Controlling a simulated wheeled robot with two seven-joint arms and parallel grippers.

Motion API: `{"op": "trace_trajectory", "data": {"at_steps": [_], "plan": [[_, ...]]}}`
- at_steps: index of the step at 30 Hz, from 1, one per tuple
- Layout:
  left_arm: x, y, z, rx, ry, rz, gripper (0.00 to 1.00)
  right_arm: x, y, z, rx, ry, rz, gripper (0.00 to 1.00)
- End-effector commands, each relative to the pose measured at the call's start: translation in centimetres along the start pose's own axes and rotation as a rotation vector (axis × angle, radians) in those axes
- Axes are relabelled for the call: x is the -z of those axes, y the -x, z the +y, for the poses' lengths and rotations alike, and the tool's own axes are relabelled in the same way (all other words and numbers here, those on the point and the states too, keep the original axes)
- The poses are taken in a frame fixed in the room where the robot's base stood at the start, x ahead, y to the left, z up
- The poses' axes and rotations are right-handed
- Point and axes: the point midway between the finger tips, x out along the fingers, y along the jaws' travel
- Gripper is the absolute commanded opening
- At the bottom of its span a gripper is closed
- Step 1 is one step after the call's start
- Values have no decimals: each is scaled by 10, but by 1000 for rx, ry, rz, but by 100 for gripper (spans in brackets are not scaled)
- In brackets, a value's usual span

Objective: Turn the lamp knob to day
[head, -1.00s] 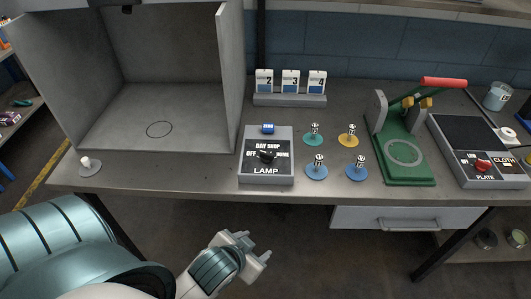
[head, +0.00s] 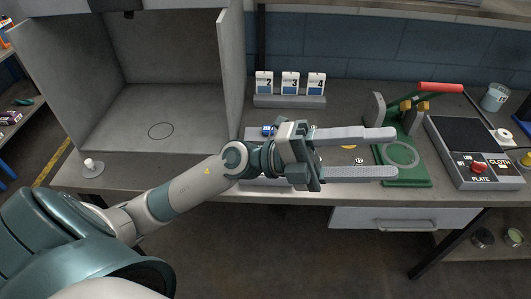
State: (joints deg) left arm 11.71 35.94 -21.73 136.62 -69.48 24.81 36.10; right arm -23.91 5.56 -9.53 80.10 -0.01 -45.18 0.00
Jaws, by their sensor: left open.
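The grey lamp box (head: 255,183) stands on the bench to the right of the open grey booth. Only its edges and a blue part (head: 268,130) at its back show now. Its black knob and labels are hidden behind my left gripper (head: 395,155). That gripper is above the box, open, with its two long fingers pointing right and nothing between them that I can see it holding. How high it is above the knob I cannot tell. My right gripper is not in view.
The booth (head: 160,105) stands at the left, with a white peg (head: 92,167) at its front. Number cards (head: 290,84) stand behind. The yellow disc (head: 350,147) shows between the fingers. The green press (head: 405,181) and plate box (head: 470,150) stand to the right.

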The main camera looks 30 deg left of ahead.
Motion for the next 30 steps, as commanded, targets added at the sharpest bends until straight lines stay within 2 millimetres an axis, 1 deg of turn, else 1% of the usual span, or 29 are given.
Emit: {"op": "trace_trajectory", "data": {"at_steps": [1,3,5,6,8,10,11,13,14,15,17,18,21,24,25,27,30], "plan": [[7,0,11,-91,-55,69,55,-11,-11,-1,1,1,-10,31],[15,5,34,-235,-123,154,55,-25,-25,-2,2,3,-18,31],[15,14,53,-368,-177,212,55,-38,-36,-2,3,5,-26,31],[13,24,66,-461,-211,244,55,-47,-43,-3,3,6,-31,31],[5,41,84,-604,-260,277,55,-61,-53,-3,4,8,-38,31],[-10,66,101,-780,-310,298,55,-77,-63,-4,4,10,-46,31],[-18,78,107,-856,-330,299,55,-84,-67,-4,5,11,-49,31],[-42,110,115,-1038,-373,285,55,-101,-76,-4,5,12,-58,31],[-53,124,117,-1115,-388,272,55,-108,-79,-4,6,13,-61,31],[-67,144,116,-1217,-405,248,55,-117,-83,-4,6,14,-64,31],[-89,173,110,-1362,-426,201,55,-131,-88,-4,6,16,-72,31],[-103,192,104,-1450,-437,164,55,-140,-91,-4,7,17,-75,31],[-130,233,84,-1636,-449,66,55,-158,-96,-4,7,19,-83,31],[-147,262,65,-1764,-451,-21,55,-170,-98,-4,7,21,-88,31],[-151,269,60,-1792,-450,-43,55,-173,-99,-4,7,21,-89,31],[-156,280,51,-1838,-447,-81,55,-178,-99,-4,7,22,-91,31],[-160,287,45,-1869,-444,-106,55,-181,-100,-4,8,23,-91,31]]}}
